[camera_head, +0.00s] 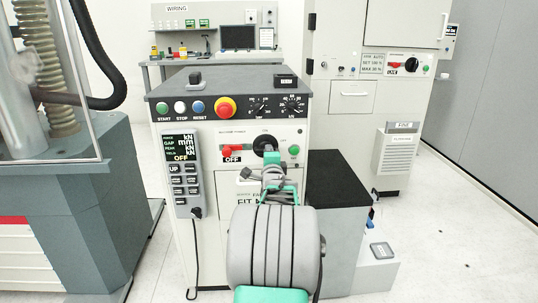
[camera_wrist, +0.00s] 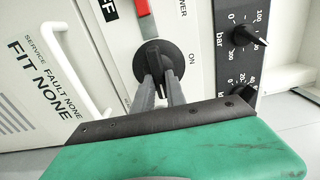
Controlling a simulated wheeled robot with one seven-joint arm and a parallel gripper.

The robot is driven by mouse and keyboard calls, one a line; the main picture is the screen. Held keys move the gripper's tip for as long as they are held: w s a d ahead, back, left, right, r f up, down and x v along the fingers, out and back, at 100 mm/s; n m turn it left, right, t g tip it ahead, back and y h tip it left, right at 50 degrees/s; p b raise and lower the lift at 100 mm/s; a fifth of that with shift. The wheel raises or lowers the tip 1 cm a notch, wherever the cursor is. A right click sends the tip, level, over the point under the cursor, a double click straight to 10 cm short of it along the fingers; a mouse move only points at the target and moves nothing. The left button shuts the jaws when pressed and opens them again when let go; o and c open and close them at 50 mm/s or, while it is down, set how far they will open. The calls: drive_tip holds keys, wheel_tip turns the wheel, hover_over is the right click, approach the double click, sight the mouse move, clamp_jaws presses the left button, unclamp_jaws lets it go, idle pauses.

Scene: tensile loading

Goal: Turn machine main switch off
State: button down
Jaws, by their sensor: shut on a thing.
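The main switch is a round black rotary knob (camera_head: 265,143) on the white front panel of the grey-topped machine cabinet. In the wrist view the knob (camera_wrist: 155,63) has a raised handle bar that lies between my two fingertips. My gripper (camera_wrist: 158,84) is shut on this bar; it shows from behind in the head view (camera_head: 270,160). In the wrist view the bar points up the picture, toward a red part (camera_wrist: 143,8), and the ON mark (camera_wrist: 193,60) lies off to the right. The fingers hide the bar's lower end.
A red piece with an OFF label (camera_head: 232,153) sits left of the knob. Buttons and a red emergency stop (camera_head: 225,108) are above. A hand pendant (camera_head: 185,175) hangs at left, and a white door handle (camera_wrist: 72,65) is beside my fingers. A black-topped block (camera_head: 335,180) stands at right.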

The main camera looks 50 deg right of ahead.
drive_tip(key=c, duration=1.4)
unclamp_jaws()
drive_tip(key=shift+o, duration=0.2)
drive_tip(key=p+v, duration=0.1)
drive_tip(key=v, duration=0.6)
drive_tip(key=shift+s+a, duration=0.25)
drive_tip(key=shift+a, duration=0.05)
